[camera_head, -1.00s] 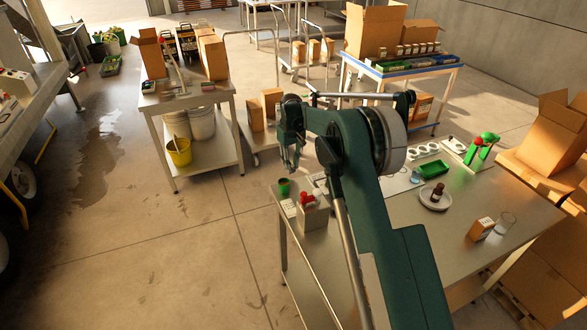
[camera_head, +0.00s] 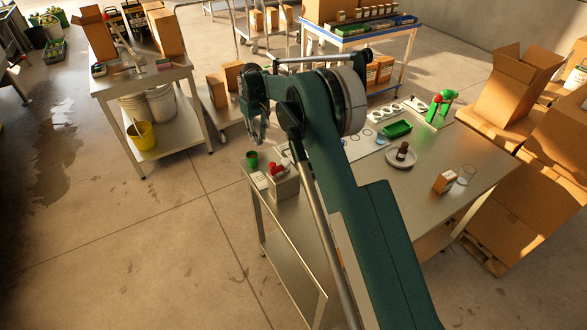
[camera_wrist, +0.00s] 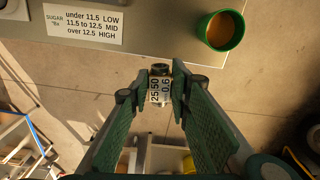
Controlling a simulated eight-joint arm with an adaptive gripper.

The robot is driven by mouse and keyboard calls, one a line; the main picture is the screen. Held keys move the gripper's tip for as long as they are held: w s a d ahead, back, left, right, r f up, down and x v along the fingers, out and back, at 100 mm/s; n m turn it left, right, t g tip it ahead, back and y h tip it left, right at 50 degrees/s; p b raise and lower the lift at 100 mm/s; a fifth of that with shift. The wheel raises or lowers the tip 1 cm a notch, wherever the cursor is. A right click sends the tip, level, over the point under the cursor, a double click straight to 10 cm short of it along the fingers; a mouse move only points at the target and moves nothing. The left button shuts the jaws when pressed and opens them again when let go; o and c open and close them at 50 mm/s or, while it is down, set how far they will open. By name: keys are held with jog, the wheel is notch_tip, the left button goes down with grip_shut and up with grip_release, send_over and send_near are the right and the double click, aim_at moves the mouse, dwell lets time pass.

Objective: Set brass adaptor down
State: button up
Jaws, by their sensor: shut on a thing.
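My gripper (camera_head: 257,137) is at the left end of the steel table (camera_head: 420,205), near a green cup (camera_head: 252,159). In the wrist view its fingers are shut on a small piece with a dark round end and a white number label, the brass adaptor (camera_wrist: 160,88). Little brass colour shows, and the fingers hide its sides. It is held above floor level, just outside the table edge in that view. The green cup (camera_wrist: 221,30) holds orange-brown liquid and stands right of the adaptor. The adaptor is too small to make out in the head view.
A sugar card (camera_wrist: 84,26) lies on the table, left of the cup in the wrist view. A grey box with red knobs (camera_head: 283,182) stands close by.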

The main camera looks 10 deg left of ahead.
jog(key=s+d+r, duration=0.2)
jog(key=s+d, duration=0.4)
jog(key=d, duration=0.4)
jog(key=s+d+r+m, duration=0.1)
jog(key=s+d+r, duration=0.1)
jog(key=s+d, duration=0.5)
jog(key=s+d+r+b, duration=0.1)
jog(key=s+d+r, duration=0.1)
jog(key=s+d, duration=0.5)
jog(key=d, duration=0.6)
jog(key=shift+d+r+m, duration=0.3)
jog(key=shift+w+f, duration=0.1)
jog(key=shift+f, duration=3)
jog(key=shift+f, duration=0.1)
jog(key=shift+f, duration=1.8)
jog(key=shift+f, duration=0.2)
jog(key=o, duration=0.9)
jog(key=shift+o, duration=0.2)
